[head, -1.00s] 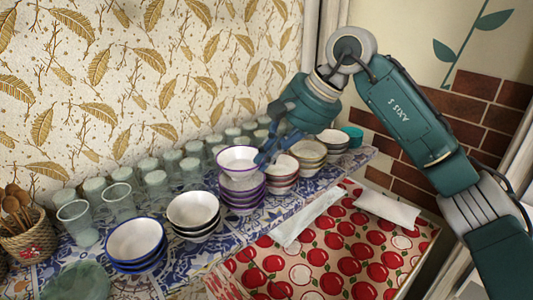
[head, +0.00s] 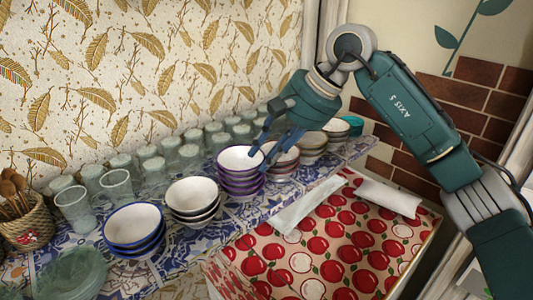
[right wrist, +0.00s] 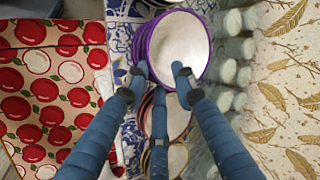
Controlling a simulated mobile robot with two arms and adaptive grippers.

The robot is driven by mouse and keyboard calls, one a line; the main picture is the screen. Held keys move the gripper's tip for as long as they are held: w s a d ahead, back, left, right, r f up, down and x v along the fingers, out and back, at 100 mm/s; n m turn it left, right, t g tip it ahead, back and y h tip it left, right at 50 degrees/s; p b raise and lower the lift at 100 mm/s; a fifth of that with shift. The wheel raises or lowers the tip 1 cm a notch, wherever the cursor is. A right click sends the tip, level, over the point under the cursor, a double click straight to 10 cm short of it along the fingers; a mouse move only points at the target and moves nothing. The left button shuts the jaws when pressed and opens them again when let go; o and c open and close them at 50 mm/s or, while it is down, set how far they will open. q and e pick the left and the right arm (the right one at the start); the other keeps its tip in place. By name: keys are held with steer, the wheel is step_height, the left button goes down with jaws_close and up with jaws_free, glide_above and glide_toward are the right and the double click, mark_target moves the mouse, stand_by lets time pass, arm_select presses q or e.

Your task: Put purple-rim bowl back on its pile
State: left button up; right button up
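The purple-rim bowl (head: 241,157) is white inside and sits level at the top of the pile of purple bowls (head: 242,188). In the right wrist view the bowl (right wrist: 182,45) shows just beyond my fingertips, with purple rims stacked beneath it. My right gripper (head: 262,145) is at the bowl's right edge. Its blue fingers (right wrist: 160,70) are spread apart with a clear gap, near the rim; I cannot tell whether one still touches it. My left gripper is not in view.
Blue-rim bowls (head: 134,225) and black-rim bowls (head: 193,196) stand left of the pile. Red-rim bowls (head: 281,155) stand close on its right, beneath my fingers. Several glasses (head: 117,186) line the wall behind.

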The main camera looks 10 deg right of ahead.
steer(key=shift+d+r, duration=0.1)
steer(key=shift+r, duration=0.05)
steer(key=v, duration=1.1)
steer(key=shift+d+r, duration=0.15)
steer(key=shift+r, duration=0.15)
steer(key=shift+s, duration=0.1)
